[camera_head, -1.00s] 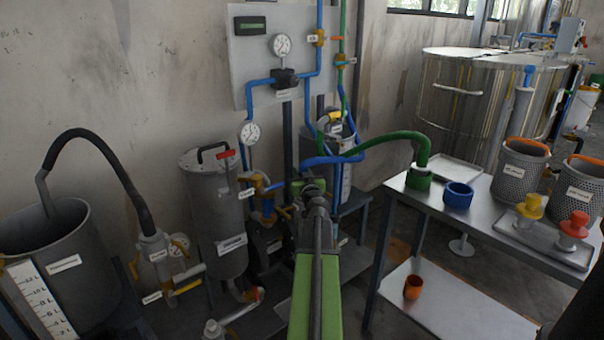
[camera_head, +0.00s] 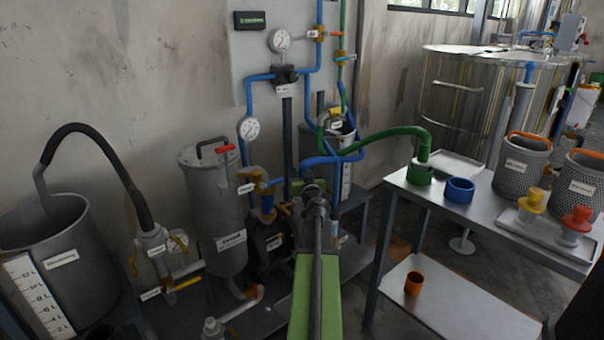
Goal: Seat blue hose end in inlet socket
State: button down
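A blue hose (camera_head: 322,160) loops down from the pipe panel and runs left behind the front of my arm. Its end is not clearly visible. My gripper (camera_head: 313,190) points away from me at the picture's middle, beside the hose. Its fingers are hidden by my own arm, so I cannot tell if it is open or shut, or on what. Left of it stands a brass fitting with a blue body (camera_head: 266,200) above a dark pump. I cannot make out which opening is the inlet socket.
A green hose (camera_head: 390,133) runs to a green ring (camera_head: 419,173) on the steel table (camera_head: 490,222). An empty blue ring (camera_head: 459,190) stands beside it. A grey filter vessel (camera_head: 216,215) and a grey bucket (camera_head: 70,265) stand left. An orange cup (camera_head: 413,284) is on the lower shelf.

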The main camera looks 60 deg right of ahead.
jog(key=shift+f+b, duration=0.9)
jog(key=shift+f, duration=0.15)
jog(key=shift+f, duration=0.15)
jog(key=c, duration=1)
grip_release()
jog(key=shift+o, duration=0.2)
